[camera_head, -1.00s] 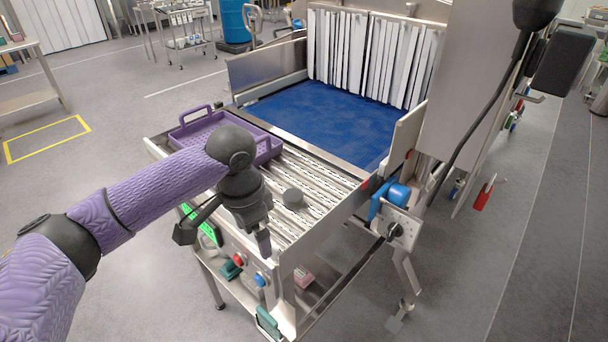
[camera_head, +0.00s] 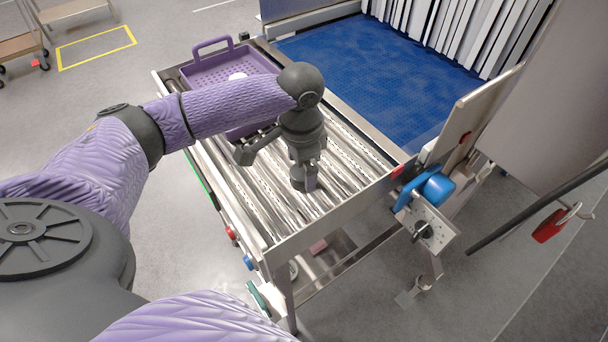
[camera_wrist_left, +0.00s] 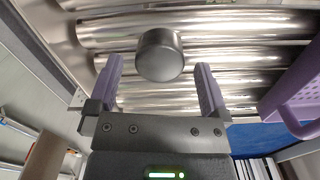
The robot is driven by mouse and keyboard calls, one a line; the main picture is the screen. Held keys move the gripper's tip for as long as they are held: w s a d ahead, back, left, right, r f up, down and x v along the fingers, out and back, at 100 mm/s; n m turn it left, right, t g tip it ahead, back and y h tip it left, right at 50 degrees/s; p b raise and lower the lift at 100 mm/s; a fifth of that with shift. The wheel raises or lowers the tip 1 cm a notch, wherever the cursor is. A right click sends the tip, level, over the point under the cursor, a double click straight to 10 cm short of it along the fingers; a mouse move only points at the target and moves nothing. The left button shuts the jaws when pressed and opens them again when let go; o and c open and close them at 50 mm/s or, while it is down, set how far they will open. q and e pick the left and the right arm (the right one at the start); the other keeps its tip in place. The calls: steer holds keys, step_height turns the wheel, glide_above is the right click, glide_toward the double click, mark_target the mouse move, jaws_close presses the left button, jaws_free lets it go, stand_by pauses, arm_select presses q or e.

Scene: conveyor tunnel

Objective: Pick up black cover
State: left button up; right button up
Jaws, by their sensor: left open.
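The black cover (camera_wrist_left: 160,55) is a short dark round piece lying on the metal rollers, seen in the left wrist view. It sits between and just beyond the fingertips of my left gripper (camera_wrist_left: 158,72), which is open with a purple finger on each side. I see no finger touching the cover. In the head view my left gripper (camera_head: 306,178) points down over the rollers. There the cover is largely hidden by the gripper, and its outline is hard to separate. My right gripper is not in view.
A purple tray (camera_head: 205,72) with handles stands on the rollers (camera_head: 262,185) at the back left, holding a small white item (camera_head: 237,76). A metal side rail borders the rollers. The blue belt (camera_head: 375,75) lies behind, and a blue knob (camera_head: 437,188) is at right.

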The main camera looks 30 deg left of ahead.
mark_target(301, 172)
arm_select(q)
step_height(301, 172, down, 2)
steer(key=shift+f, duration=0.1)
steer(key=shift+c, duration=1)
steer(key=c, duration=1)
step_height(301, 172, up, 10)
steer(key=shift+r+p, duration=0.15)
steer(key=shift+p, duration=1)
steer(key=o, duration=0.7)
steer(key=shift+c, duration=0.2)
jaws_close()
